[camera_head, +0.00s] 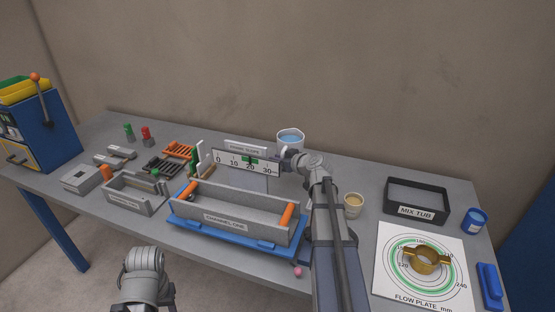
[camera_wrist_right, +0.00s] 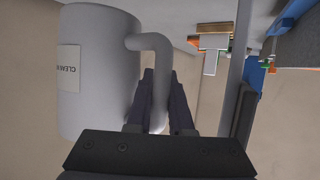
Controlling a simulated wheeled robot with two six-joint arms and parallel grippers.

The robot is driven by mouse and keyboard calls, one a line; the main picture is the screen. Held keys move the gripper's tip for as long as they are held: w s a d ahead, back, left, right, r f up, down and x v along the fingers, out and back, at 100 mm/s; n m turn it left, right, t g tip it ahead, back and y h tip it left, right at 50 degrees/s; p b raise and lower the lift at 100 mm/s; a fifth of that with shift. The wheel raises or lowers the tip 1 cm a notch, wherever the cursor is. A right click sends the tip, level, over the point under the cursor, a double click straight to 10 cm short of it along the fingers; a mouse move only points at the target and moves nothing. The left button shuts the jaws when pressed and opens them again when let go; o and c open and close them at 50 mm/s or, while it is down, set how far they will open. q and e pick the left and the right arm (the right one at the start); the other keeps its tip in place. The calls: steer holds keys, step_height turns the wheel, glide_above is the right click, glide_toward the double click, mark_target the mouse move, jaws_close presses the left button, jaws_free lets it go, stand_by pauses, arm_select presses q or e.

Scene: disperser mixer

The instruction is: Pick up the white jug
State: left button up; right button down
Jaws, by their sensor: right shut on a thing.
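The white jug (camera_head: 290,136) stands at the back of the table and holds blue liquid. In the right wrist view the jug (camera_wrist_right: 100,65) appears upside down at the left, with a label reading "CLEAN W" partly visible. My right gripper (camera_head: 291,154) reaches to the jug's near side. In the right wrist view the gripper's dark fingers (camera_wrist_right: 162,80) are on either side of the jug's handle (camera_wrist_right: 157,52), shut on it. I cannot tell whether the jug's base touches the table. My left gripper is not in view; only part of my left arm shows.
A scale board (camera_head: 245,164) stands just left of the jug, behind the grey channel (camera_head: 225,222). A beige cup (camera_head: 353,206), a black mix tub (camera_head: 388,200) and the flow plate (camera_head: 390,295) are to the right. The wall is close behind the jug.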

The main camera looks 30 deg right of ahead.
step_height(320, 180, up, 8)
steer(key=p, duration=0.7)
steer(key=c, duration=1.3)
jaws_free()
steer(key=shift+c, duration=0.2)
jaws_close()
steer(key=shift+d, duration=0.1)
